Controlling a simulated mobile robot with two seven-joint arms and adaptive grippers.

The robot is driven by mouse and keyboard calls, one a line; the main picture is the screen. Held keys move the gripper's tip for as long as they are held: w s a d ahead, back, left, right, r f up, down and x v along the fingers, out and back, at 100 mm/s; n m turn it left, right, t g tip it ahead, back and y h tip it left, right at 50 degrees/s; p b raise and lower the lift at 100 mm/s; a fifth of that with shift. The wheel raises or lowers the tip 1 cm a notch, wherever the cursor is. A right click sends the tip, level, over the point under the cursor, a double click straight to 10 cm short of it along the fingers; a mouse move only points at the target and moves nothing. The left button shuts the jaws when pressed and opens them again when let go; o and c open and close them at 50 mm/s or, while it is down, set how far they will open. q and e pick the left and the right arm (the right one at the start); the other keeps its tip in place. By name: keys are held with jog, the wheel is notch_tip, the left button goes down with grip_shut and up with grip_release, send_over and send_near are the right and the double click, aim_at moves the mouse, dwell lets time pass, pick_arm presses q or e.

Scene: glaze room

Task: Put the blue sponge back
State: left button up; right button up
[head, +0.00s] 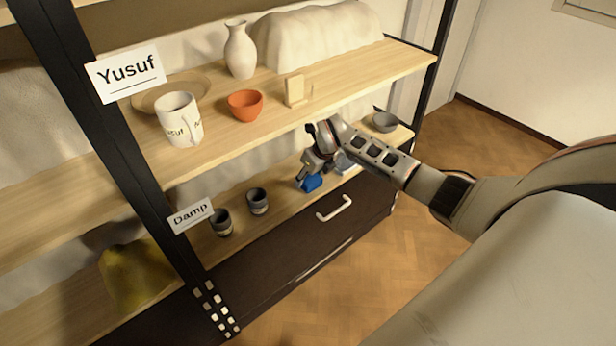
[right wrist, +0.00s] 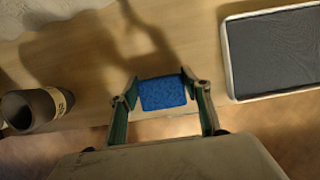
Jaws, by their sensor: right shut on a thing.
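The blue sponge (head: 311,184) is at the lower shelf, right of the two grey cups. In the right wrist view the sponge (right wrist: 163,93) sits between the two fingers. My right gripper (head: 307,178) is shut on it, reaching in from the right; it also shows in the right wrist view (right wrist: 161,97). I cannot tell whether the sponge touches the shelf board. A tray with a light rim and dark grey inside (right wrist: 228,60) lies to the right of the gripper; in the head view my arm partly hides it. My left gripper is out of view.
Grey cups (head: 258,201) (head: 221,222) stand left of the gripper, near the "Damp" label (head: 191,215). A grey bowl (head: 385,122) is farther right. The upper shelf (head: 350,75) overhangs, with a mug (head: 178,120), orange bowl (head: 245,105) and vase (head: 240,52). A drawer handle (head: 334,208) juts out below.

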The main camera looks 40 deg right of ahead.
jog(key=shift+f, duration=0.2)
jog(key=o, duration=1)
jog(key=shift+o, duration=0.2)
jog(key=shift+r, duration=0.1)
